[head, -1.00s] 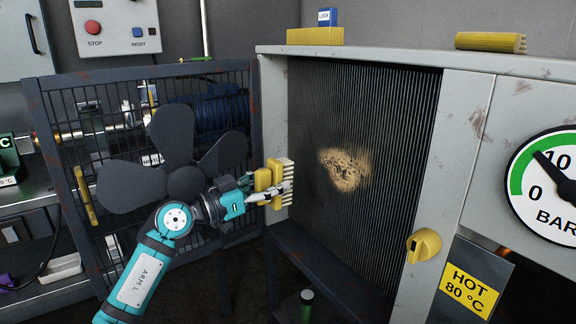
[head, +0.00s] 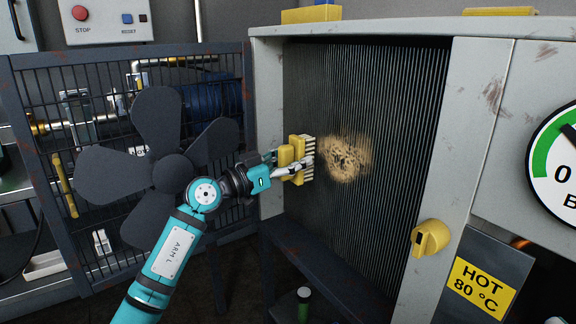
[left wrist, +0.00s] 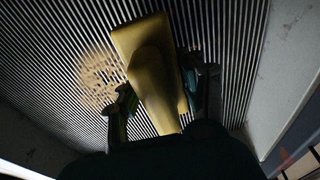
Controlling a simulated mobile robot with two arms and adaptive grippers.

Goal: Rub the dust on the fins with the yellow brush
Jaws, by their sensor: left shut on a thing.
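A tan patch of dust (head: 347,160) lies on the dark vertical fins (head: 400,110) inside the grey cabinet. It also shows in the left wrist view (left wrist: 98,78). My left gripper (head: 303,167) is shut on the yellow brush (head: 287,158). The brush's pale bristles face right, close to the left edge of the dust. I cannot tell whether they touch the fins. In the left wrist view the brush (left wrist: 148,65) stands between the two fingers, in front of the fins, beside the dust. My right gripper is not in view.
A mesh door with a dark fan (head: 172,174) stands open at the left. The grey cabinet frame (head: 468,130) edges the fins. A yellow knob (head: 430,238) sticks out on its right post, above a HOT 80 °C sign (head: 480,285). A pressure gauge (head: 560,160) is at far right.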

